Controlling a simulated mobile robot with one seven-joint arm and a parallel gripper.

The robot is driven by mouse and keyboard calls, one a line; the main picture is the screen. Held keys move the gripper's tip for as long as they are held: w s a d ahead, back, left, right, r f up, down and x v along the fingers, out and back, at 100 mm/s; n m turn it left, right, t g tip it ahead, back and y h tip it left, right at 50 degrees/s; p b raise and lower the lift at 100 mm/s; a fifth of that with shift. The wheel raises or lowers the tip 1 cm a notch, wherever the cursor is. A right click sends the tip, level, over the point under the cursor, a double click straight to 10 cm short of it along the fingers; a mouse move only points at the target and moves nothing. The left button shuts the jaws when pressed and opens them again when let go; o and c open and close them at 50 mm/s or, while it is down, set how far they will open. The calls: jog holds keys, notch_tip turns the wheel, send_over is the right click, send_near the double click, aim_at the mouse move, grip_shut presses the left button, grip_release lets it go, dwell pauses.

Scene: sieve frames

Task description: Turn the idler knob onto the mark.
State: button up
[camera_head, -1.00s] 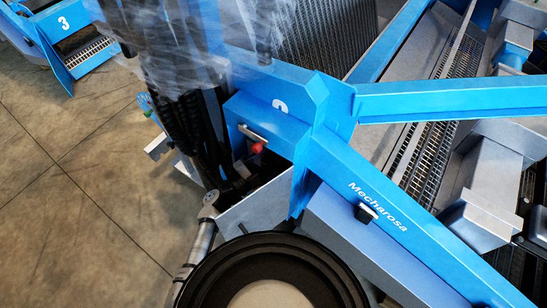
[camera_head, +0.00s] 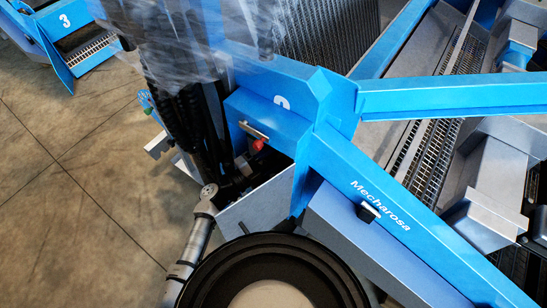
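A red knob (camera_head: 258,145) sits on the blue machine frame (camera_head: 275,120), below a short grey handle or slot (camera_head: 253,132). A small black knob-like part (camera_head: 369,212) sits lower right on the edge of the blue beam marked "Mecharosa" (camera_head: 380,205). I cannot tell which of these is the idler knob, and I cannot make out a mark. My gripper is not in view.
Black hoses (camera_head: 190,125) and a blurred translucent sheet (camera_head: 190,45) hang at the upper left of the machine. Mesh belts and grey housings (camera_head: 485,215) fill the right. Another blue machine numbered 3 (camera_head: 65,30) stands far left. The tiled floor (camera_head: 75,190) at left is clear.

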jog(key=m+g, duration=0.1)
jog(key=m, duration=0.3)
jog(key=shift+d+f+y, duration=0.1)
jog(key=shift+y, duration=0.3)
jog(key=m+g+y, duration=0.1)
jog(key=m, duration=0.2)
jog(key=m+y+p, duration=0.2)
jog(key=m, duration=0.1)
jog(key=shift+f+m, duration=0.1)
jog(key=shift+m, duration=0.3)
jog(key=shift+f+m+y+p, duration=0.2)
jog(key=shift+m+y+p, duration=0.65)
jog(key=shift+m, duration=0.45)
jog(key=o, duration=1)
jog(key=shift+c, duration=0.2)
jog(key=shift+a, duration=0.2)
